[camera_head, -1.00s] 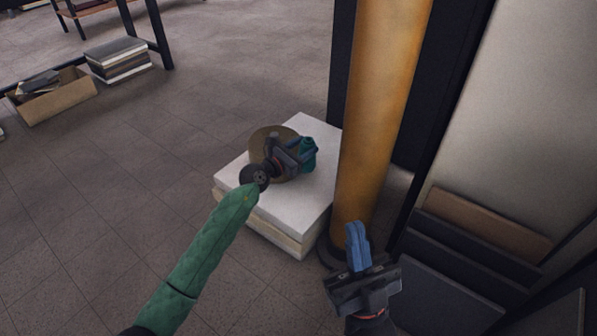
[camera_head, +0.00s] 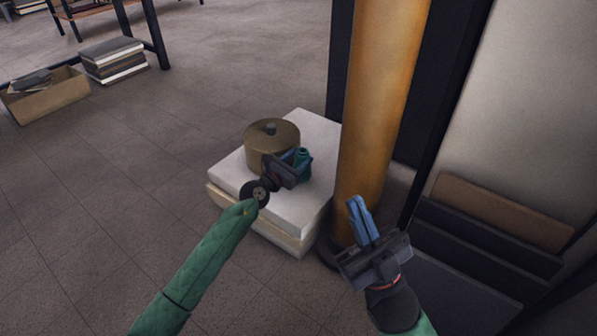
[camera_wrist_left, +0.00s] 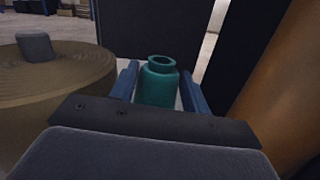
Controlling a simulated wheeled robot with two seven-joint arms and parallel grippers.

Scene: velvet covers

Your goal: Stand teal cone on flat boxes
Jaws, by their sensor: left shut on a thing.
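The teal cone (camera_head: 304,168) is bottle-shaped with a ringed open top and stands upright at the right part of the flat boxes (camera_head: 300,207), a white stack on the floor. I cannot tell whether its base touches the top box. My left gripper (camera_head: 298,157) is shut on it from the front left and partly hides it. In the left wrist view the teal cone (camera_wrist_left: 159,86) sits between the two blue fingers. My right gripper (camera_head: 356,207) is empty, its blue fingers close together, in front of the orange column.
A brown round drum (camera_head: 272,138) with a small knob stands on the boxes, just behind my left gripper. An orange column (camera_head: 378,100) rises at the stack's right. Dark panels (camera_head: 470,250) lean further right. The floor at left is free, with a carton (camera_head: 48,95) far back.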

